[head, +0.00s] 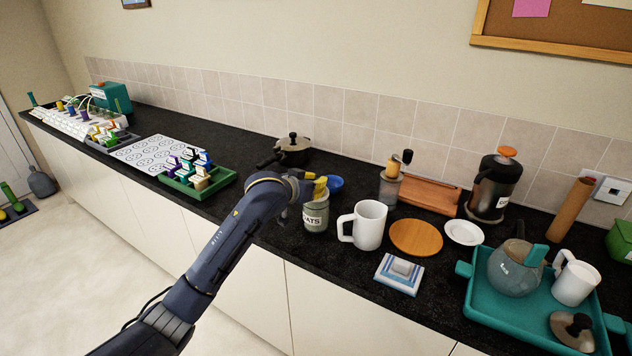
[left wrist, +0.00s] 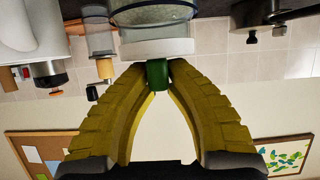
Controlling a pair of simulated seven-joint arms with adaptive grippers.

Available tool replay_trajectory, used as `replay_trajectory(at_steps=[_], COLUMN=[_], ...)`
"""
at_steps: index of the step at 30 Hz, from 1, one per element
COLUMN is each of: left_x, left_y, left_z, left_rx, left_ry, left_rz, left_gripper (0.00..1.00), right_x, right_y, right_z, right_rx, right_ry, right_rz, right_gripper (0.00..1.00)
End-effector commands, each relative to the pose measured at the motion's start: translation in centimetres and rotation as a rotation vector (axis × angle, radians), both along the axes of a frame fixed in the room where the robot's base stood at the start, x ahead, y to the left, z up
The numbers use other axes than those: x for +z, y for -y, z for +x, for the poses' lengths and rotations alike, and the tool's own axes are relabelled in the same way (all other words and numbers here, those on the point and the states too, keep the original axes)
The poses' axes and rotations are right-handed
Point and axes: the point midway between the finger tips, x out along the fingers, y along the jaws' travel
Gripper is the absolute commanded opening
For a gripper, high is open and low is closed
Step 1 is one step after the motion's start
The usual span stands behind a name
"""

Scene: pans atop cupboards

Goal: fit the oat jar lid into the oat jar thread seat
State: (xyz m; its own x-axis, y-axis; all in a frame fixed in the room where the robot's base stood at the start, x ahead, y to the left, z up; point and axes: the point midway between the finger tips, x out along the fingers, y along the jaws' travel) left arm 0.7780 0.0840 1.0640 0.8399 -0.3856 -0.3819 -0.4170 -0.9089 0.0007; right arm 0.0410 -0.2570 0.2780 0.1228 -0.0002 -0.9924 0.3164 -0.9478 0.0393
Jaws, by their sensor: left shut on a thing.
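The oat jar (head: 315,217), a glass jar with a label ending in "ATS", stands on the dark counter. My left gripper (head: 319,188) is directly above its mouth and hides much of the top. In the left wrist view, my yellow fingers (left wrist: 157,78) are shut on a green knob (left wrist: 157,73). The knob joins a pale round lid (left wrist: 150,48). The glass jar (left wrist: 150,19) appears right beyond the lid, in line with it. I cannot tell whether the lid is fully seated or slightly above the rim. My right gripper is not in view.
A white mug (head: 368,226) stands close right of the jar; a blue bowl (head: 334,183) is just behind. A dark pot (head: 292,150) stands farther back. Counter left of the jar is mostly clear.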

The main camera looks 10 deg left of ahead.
Motion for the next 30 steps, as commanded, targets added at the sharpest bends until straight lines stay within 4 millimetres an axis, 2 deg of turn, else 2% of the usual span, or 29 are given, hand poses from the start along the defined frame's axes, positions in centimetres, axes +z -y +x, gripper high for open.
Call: replay_trajectory(at_steps=[17, 18, 24, 30], left_x=[-1.00, -1.02, -1.01, -0.97], left_y=[-0.02, -0.02, -0.01, -0.02], left_z=[-0.02, -0.02, -0.02, -0.02], left_rx=[0.000, 0.000, 0.000, 0.000], left_ry=[-0.001, -0.001, -0.001, -0.001], left_rz=[0.001, 0.002, 0.002, 0.001], left_gripper=[0.00, 0.16, 0.40, 0.41], right_x=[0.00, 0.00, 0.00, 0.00], right_y=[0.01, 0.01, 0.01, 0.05], right_z=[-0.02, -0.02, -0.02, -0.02], right_rx=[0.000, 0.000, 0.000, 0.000], right_ry=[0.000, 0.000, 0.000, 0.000], right_rz=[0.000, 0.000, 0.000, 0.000], right_gripper=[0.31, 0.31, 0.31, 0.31])
